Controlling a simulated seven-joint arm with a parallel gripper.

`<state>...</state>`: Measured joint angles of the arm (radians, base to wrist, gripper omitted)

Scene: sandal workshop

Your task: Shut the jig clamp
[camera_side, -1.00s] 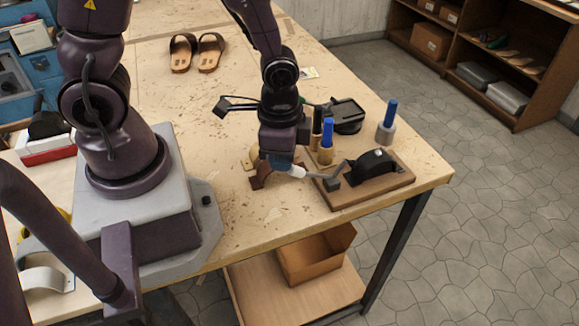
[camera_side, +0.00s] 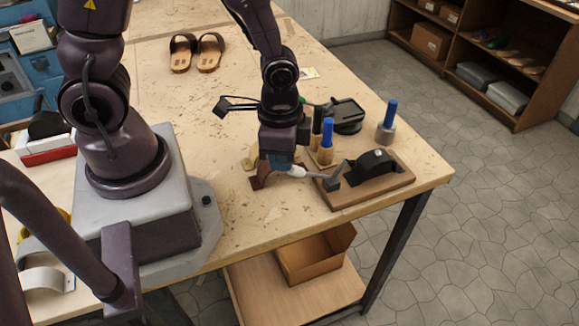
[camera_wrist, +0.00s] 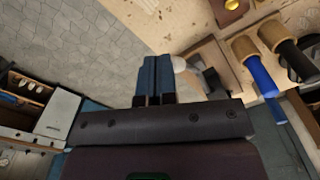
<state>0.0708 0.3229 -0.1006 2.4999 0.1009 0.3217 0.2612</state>
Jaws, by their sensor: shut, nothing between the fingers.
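The jig clamp has a wooden base (camera_side: 385,187) near the table's right corner, with a rounded black body (camera_side: 372,162) on it. Its lever reaches left, low over the base, and ends in a white handle (camera_side: 296,171). My gripper (camera_side: 279,163) is shut and empty, pointing down at the handle's left end. In the wrist view the blue fingertips (camera_wrist: 153,62) are together, and the white handle (camera_wrist: 180,64) is just to their right. Whether they touch it I cannot tell. Part of the handle's end is hidden by my gripper in the side view.
Blue- and black-handled tools (camera_side: 327,140) stand close behind the clamp. Another blue-handled tool (camera_side: 387,122) stands farther right. A black device (camera_side: 347,115) lies behind them. A pair of sandals (camera_side: 196,52) lies at the back. The front table top is mostly clear.

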